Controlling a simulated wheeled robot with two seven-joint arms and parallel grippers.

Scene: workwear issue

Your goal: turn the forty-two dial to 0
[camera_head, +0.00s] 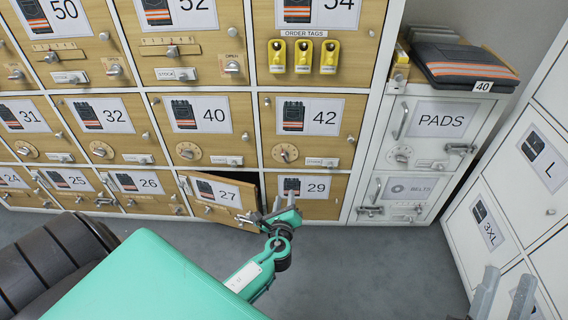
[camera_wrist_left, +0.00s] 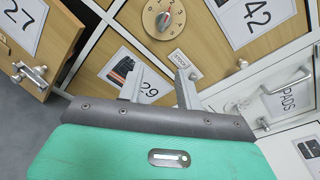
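The forty-two dial (camera_head: 285,153) is a round tan disc with a grey knob, on the wooden door (camera_head: 333,143) below the 42 sign (camera_head: 309,116). My left gripper (camera_head: 275,207) is below the dial, in front of door 29, apart from the dial. Its two fingers are spread and empty, as the left wrist view (camera_wrist_left: 158,90) also shows. My right gripper (camera_head: 504,294) is at the bottom right, fingers apart and empty.
Door 27 (camera_head: 220,199) stands ajar just left of my left gripper. A similar dial (camera_head: 188,151) is on door 40. White PADS (camera_head: 441,121) and BELTS (camera_head: 404,189) lockers stand to the right. The grey floor (camera_head: 360,265) is clear.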

